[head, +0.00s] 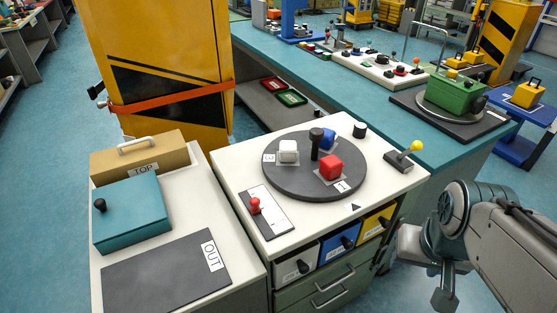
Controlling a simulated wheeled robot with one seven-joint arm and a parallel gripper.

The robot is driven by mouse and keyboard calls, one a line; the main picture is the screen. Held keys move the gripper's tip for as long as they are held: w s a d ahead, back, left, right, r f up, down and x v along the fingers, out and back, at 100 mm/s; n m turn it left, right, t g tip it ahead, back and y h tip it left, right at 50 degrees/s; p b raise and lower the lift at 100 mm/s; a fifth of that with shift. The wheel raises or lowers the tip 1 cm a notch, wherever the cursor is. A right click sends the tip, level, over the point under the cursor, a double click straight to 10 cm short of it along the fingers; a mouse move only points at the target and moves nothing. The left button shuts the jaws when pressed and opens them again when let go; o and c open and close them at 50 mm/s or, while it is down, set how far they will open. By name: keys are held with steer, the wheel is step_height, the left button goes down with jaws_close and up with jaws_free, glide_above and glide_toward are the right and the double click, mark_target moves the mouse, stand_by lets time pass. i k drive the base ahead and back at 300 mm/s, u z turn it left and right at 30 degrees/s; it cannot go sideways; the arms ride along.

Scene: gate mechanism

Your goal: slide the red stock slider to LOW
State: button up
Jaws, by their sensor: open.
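The red stock slider (255,206) is a small red knob standing on a dark plate (272,221) at the front left of the white cabinet top. It sits in a pale strip on the left part of the plate. The markings there are too small to read, so I cannot tell which end is LOW. My gripper (445,292) hangs at the lower right, beside the cabinet and well away from the slider. It is open, holds nothing that I can see, and its fingers show poorly.
A dark turntable (290,187) with white, red and blue blocks and a black post stands behind the slider. A yellow-knobbed lever (411,151) is at the right edge. Coloured bins (337,242) sit below the top. A teal box (130,213) stands on the left counter.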

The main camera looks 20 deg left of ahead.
mark_target(255, 203)
steer(key=u, duration=1.2)
